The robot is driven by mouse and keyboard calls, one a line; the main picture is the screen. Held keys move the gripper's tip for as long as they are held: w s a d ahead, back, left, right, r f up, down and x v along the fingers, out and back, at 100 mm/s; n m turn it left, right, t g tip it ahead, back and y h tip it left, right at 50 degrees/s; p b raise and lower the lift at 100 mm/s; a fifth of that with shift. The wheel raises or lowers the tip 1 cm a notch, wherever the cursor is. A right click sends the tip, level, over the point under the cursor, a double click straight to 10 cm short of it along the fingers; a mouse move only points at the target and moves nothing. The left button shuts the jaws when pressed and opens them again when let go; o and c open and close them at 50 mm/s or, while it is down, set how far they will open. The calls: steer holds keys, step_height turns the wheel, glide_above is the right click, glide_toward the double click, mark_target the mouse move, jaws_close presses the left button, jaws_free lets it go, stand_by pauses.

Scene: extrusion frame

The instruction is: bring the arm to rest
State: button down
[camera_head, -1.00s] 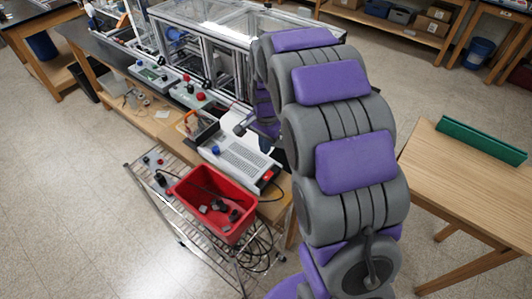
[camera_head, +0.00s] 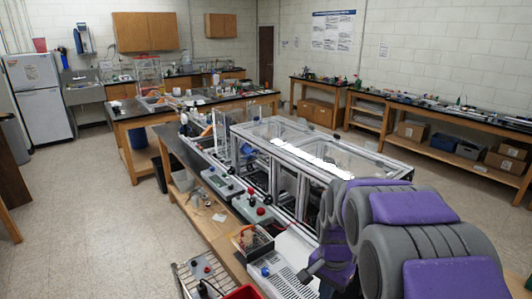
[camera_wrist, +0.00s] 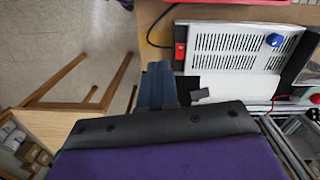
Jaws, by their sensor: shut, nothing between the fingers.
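My arm (camera_head: 425,240), grey with purple pads, comes in from the lower right in the head view and bends down beside the extrusion frame. In the wrist view my gripper (camera_wrist: 156,72) shows as narrow blue-grey fingers beyond a dark housing. The fingers are together, with nothing seen between them. They are beside the white slotted panel (camera_wrist: 235,48) with a blue knob; I see no clear contact. In the head view the gripper's fingers are hard to make out behind the arm.
The extrusion frame (camera_head: 300,160) with clear panels stands left of my arm. Control boxes (camera_head: 222,183) line the wooden bench. A red bin (camera_head: 244,292) is cut off at the bottom. A wooden table (camera_wrist: 65,120) shows in the wrist view. Floor at left is open.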

steer(key=s+n+g+b, duration=0.1)
steer(key=s+n+b, duration=0.2)
steer(key=s, duration=2.5)
steer(key=a+n, duration=0.1)
steer(key=n, duration=0.4)
steer(key=shift+s+r+n, duration=0.25)
steer(key=shift+r+n, duration=0.05)
steer(key=shift+n, duration=0.1)
